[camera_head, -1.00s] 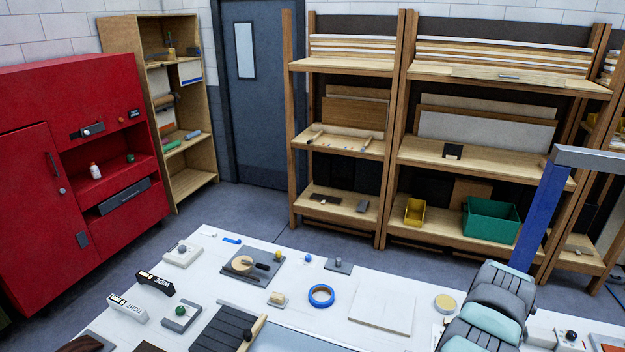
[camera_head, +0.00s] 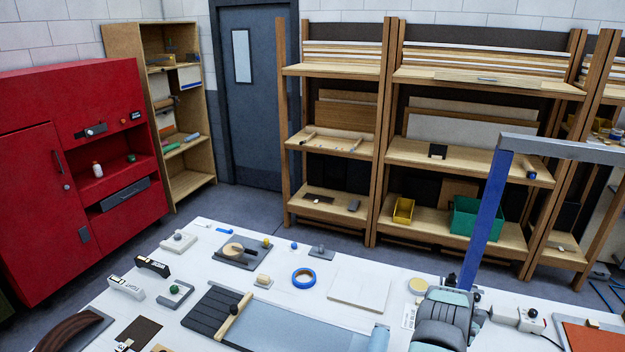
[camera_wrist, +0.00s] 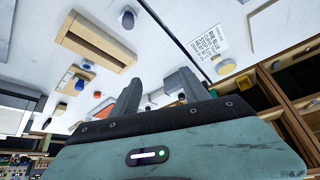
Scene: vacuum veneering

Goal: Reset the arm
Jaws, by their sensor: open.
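My gripper (camera_wrist: 160,77) shows in the wrist view with its two dark grey fingers spread apart. Nothing is between the fingers. Bench items lie beyond the fingers, seen at a tilt, and the fingers appear clear of them. In the head view my grey and teal arm stands at the lower right, over the right part of the white bench (camera_head: 345,318). The gripper's fingers cannot be made out in the head view.
The bench holds a blue tape ring (camera_head: 303,278), a pale flat board (camera_head: 358,290), a wooden bar (camera_head: 234,318) and a dark curved piece (camera_head: 68,335). Wooden shelves (camera_head: 340,142) stand behind, with a red cabinet (camera_head: 80,170) at left. Bare bench shows between items.

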